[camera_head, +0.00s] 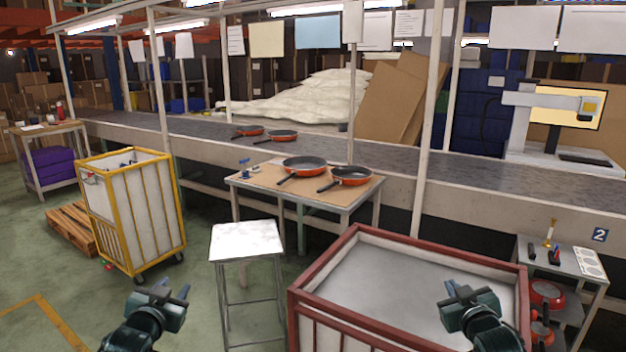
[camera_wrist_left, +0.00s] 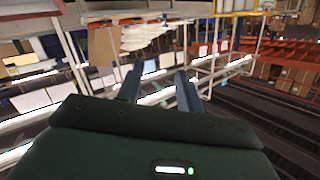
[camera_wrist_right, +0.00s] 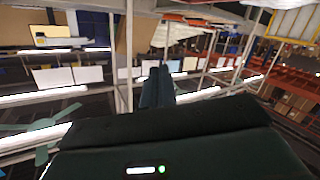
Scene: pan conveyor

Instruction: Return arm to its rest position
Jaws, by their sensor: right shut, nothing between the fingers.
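My left gripper (camera_head: 172,292) is low at the left in the head view, in front of the white-topped stool and the yellow cart. In the left wrist view its two fingers (camera_wrist_left: 160,88) stand apart with nothing between them. My right gripper (camera_head: 460,292) is low at the right in the head view, seen over the red-framed bin. In the right wrist view its fingers (camera_wrist_right: 157,85) are together and hold nothing.
Two orange pans (camera_head: 304,166) (camera_head: 350,176) sit on a small table (camera_head: 360,190). Two more pans (camera_head: 248,131) (camera_head: 283,136) lie on the conveyor (camera_head: 200,128). A red-framed bin (camera_head: 300,290), stool (camera_head: 246,240), yellow cart (camera_head: 132,210) and side shelf (camera_head: 567,262) stand around.

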